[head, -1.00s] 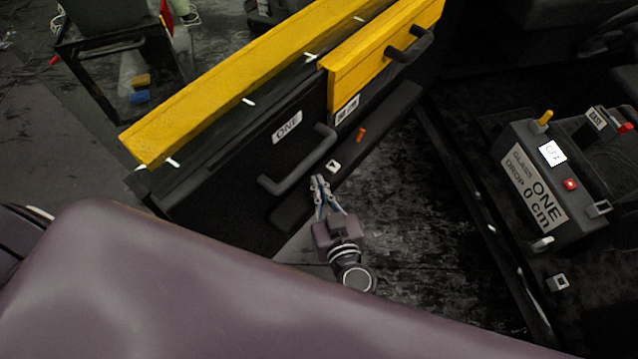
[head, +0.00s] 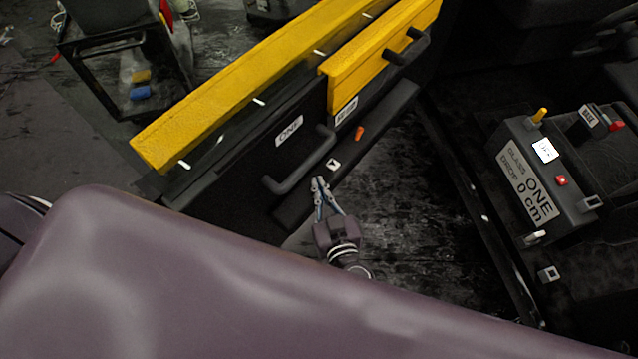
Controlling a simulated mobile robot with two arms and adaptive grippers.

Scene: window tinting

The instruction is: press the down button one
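The door panel labelled ONE (head: 289,131) has a dark armrest ledge with a small white button (head: 333,164) bearing a dark arrow mark, which looks like the down button. My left gripper (head: 319,181) is just below and left of this button in the head view, its fingers pointing at the ledge. Its fingertips are together and hold nothing visible. A small gap shows between the tips and the button in the picture; their height over the ledge is hard to tell. My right gripper is not in view.
A dark grab handle (head: 302,170) stands out from the door beside the fingers. An orange switch (head: 359,132) sits farther along the ledge. A control box labelled GLASS DROP ONE 0 cm (head: 530,185) is at the right. Yellow trim (head: 250,90) tops the door.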

